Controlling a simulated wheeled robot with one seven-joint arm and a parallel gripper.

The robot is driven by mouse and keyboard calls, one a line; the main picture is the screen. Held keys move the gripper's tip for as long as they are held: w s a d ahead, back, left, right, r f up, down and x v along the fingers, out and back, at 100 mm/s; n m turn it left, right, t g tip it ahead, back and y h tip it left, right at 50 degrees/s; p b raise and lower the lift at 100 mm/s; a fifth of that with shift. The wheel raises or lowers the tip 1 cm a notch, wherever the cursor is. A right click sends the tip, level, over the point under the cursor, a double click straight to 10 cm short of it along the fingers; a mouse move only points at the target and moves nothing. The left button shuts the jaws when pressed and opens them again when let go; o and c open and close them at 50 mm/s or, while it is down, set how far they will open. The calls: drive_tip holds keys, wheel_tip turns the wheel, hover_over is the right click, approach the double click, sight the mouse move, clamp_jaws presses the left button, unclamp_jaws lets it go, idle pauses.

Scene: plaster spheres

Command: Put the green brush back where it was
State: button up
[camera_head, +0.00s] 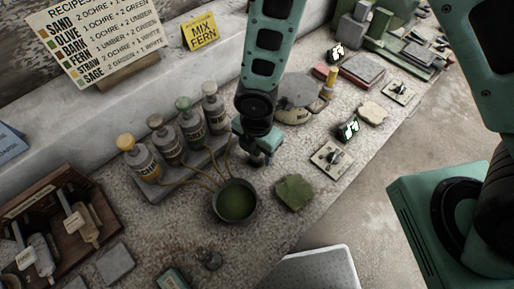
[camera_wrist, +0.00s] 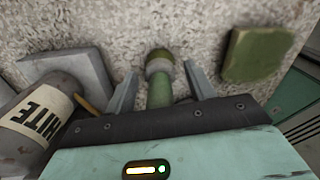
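My gripper (camera_head: 261,158) is low over the bench, just above and to the right of the bowl of green paint (camera_head: 236,200). In the wrist view my gripper (camera_wrist: 160,72) has its two fingers apart. Between them is what looks like the green brush (camera_wrist: 160,88), with a green handle, a pale band and an olive end. A gap shows on each side of the handle, so the fingers do not appear to touch it. In the head view the brush is hidden or too small to tell under the gripper.
Several capped bottles (camera_head: 170,140) stand left of the gripper on a grey stand. A green slab (camera_head: 294,192) lies right of the bowl. Beyond it are small square plates (camera_head: 331,158) and a round grey palette (camera_head: 298,90). A wooden rack (camera_head: 60,230) is at left.

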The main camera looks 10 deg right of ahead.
drive_tip(key=shift+r, duration=0.15)
wheel_tip(320, 180, up, 12)
drive_tip(key=shift+f, duration=0.25)
drive_tip(key=shift+d+r, duration=0.1)
drive_tip(key=shift+r, duration=0.45)
drive_tip(key=s+d+r+m, duration=0.8)
drive_tip(key=s+r+m, duration=0.2)
drive_tip(key=m, duration=0.9)
drive_tip(key=shift+s+r+y, duration=0.3)
drive_tip(key=shift+s+r, duration=0.05)
drive_tip(key=shift+s, duration=0.3)
